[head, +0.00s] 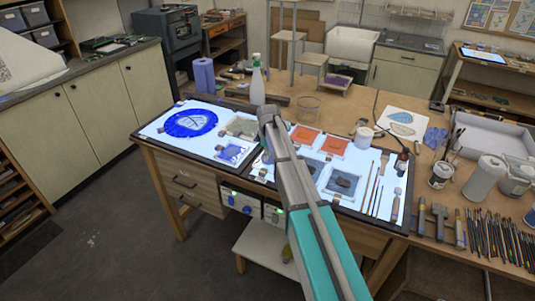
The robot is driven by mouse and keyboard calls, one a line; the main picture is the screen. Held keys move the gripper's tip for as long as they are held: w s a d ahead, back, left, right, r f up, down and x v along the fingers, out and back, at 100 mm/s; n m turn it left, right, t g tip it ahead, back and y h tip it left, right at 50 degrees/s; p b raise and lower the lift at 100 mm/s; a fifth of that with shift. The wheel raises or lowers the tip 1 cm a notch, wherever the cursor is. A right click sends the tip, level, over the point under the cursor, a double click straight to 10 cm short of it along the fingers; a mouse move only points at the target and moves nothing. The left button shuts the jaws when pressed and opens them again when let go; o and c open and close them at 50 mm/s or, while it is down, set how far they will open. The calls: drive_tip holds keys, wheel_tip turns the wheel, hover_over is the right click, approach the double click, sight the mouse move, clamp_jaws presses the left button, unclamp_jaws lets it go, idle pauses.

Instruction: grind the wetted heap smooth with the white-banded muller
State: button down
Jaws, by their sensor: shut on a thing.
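My gripper (267,152) is mostly hidden behind my own wrist and forearm, low over the middle of the lit worktop. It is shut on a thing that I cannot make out. A glass slab with blue pigment (232,153) lies just left of it. A slab with a dark heap (343,182) and a grey slab (311,167) lie to its right, the latter partly behind my arm. I cannot tell which heap is wetted. No white band shows on any muller that I can identify.
A blue round design (190,123) lies on the left of the light table (152,128). Two orange slabs (305,136) (332,146) and a spray bottle (257,85) are behind my gripper. Brushes (374,196), a white jar (364,136) and wooden-handled tools (439,218) crowd the right.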

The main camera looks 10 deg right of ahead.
drive_tip(key=shift+s+d, duration=0.2)
drive_tip(key=shift+s, duration=0.15)
drive_tip(key=shift+s+d, duration=0.35)
drive_tip(key=shift+d, duration=0.25)
drive_tip(key=shift+d, duration=0.2)
drive_tip(key=shift+w+d+f, duration=0.1)
drive_tip(key=shift+d, duration=0.4)
idle(0.4)
drive_tip(key=shift+w, duration=0.15)
drive_tip(key=shift+w, duration=0.75)
